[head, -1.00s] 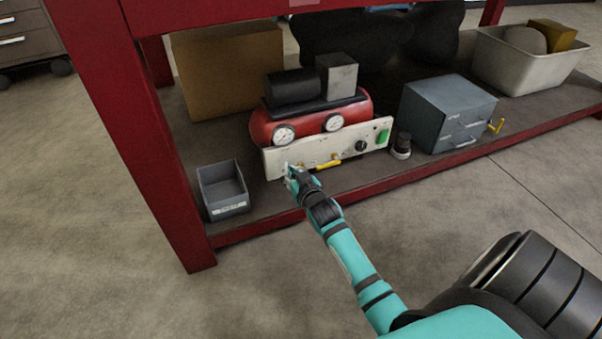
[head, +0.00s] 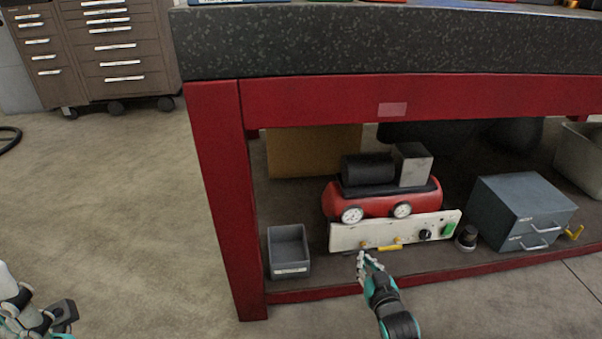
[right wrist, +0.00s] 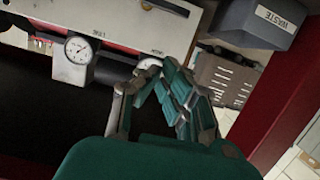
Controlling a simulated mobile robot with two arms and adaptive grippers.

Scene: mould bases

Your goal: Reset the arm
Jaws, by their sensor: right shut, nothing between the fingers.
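My right gripper (head: 368,262) is in front of the white control panel of the red compressor, low by the shelf's front edge. It is shut and empty. In the right wrist view its fingers (right wrist: 160,82) are drawn together, with nothing between them. The compressor (head: 375,203) carries two round gauges. Its panel (head: 365,235) has a yellow lever, a black knob and a green switch. I cannot tell whether the fingertips touch the panel. Part of my left gripper (head: 55,315) shows at the lower left edge, over the floor, and its fingers are not clear.
The red bench frame (head: 225,190) surrounds the lower shelf. A grey bin (head: 290,270) stands left of the compressor, and a grey drawer box (head: 520,205) stands to its right. The dark stone benchtop (head: 380,45) lies above. The floor at left is open.

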